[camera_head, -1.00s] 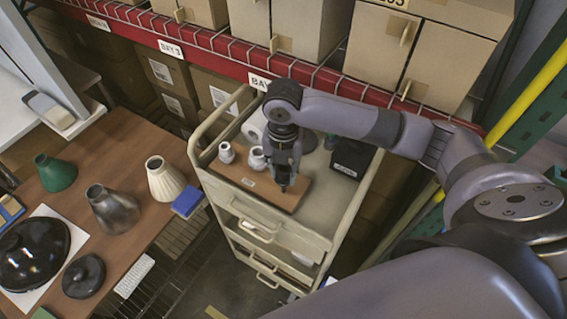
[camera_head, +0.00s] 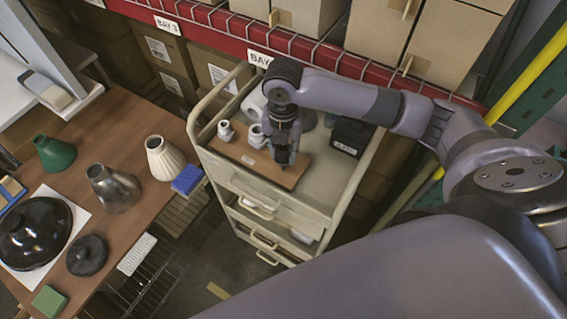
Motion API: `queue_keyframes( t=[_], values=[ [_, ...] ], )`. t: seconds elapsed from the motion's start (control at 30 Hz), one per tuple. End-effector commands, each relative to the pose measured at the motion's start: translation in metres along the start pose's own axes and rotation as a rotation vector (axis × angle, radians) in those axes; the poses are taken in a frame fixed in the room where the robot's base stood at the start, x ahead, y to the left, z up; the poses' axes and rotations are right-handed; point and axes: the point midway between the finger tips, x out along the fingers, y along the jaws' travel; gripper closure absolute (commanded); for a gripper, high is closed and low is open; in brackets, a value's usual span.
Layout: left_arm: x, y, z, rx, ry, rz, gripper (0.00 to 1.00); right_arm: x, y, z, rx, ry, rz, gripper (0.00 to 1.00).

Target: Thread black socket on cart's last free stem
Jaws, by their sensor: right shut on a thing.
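My right gripper (camera_head: 285,157) points down over the right part of a brown board (camera_head: 240,155) on the cart (camera_head: 325,195). It is shut on a small dark piece, which looks like the black socket; the fingers hide most of it. I cannot tell whether it touches a stem, and no bare stem shows. Two white sockets stand upright on the board to the left: one at the far left (camera_head: 226,131) and one closer to the gripper (camera_head: 255,136). My left gripper is out of view.
A black box (camera_head: 350,137) and a white roll (camera_head: 254,105) stand on the cart behind the board. The wooden table (camera_head: 130,130) at left holds lamp shades, a black dome (camera_head: 35,228) and a blue block (camera_head: 187,179). Shelving with boxes stands behind.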

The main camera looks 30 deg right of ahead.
Motion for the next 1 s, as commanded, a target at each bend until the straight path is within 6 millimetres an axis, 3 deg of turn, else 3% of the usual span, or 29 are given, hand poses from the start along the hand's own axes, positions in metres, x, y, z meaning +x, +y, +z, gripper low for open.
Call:
queue_keyframes(
  t=[1.0],
  values=[
    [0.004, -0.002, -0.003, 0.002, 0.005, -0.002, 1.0, 0.017, 0.0, 0.0, 0.0, 0.0, 0.0, 1.0]
  ],
)
